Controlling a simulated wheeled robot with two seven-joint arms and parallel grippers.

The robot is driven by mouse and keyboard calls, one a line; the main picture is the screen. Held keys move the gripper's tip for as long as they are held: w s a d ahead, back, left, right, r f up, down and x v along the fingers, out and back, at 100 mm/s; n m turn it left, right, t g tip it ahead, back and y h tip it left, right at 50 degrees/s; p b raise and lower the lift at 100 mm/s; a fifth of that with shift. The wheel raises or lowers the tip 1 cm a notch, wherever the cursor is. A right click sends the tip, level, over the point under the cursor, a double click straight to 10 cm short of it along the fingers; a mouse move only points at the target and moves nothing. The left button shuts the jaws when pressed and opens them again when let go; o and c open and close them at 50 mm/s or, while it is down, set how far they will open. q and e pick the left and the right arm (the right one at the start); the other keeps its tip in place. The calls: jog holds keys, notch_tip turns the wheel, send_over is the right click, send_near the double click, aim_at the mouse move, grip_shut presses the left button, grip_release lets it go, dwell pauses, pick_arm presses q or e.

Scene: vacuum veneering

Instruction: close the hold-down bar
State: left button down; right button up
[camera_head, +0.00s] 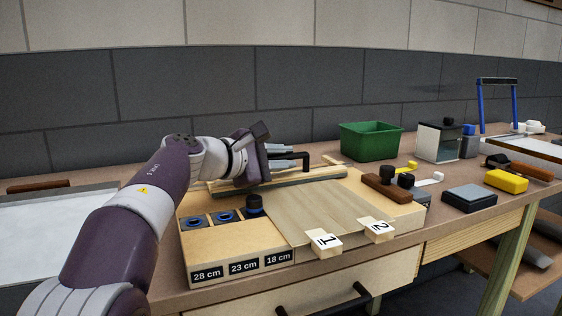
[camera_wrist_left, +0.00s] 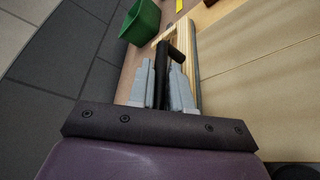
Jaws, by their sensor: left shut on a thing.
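The hold-down bar (camera_head: 318,180) is a long dark grey strip along the back of the veneering board, over the far end of the veneer sheet (camera_head: 318,207). Its black angled handle (camera_head: 305,158) stands up near its middle. My left gripper (camera_head: 302,156) reaches in from the left, and its two grey fingers are shut on the handle. In the left wrist view the handle (camera_wrist_left: 175,52) runs between the fingers (camera_wrist_left: 162,72). I cannot tell whether the bar touches the sheet. My right gripper is not in view.
Number blocks 1 (camera_head: 323,243) and 2 (camera_head: 377,229) lie at the sheet's front edge. A dark knob (camera_head: 254,204) stands at the 18 cm place.

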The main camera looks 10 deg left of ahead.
pick_arm(q)
jog(key=shift+f, duration=0.15)
jog(key=c, duration=1.4)
grip_release()
jog(key=p+v, duration=0.1)
jog(key=v, duration=1.1)
jog(key=shift+s+a, duration=0.15)
jog(key=shift+s, duration=0.2)
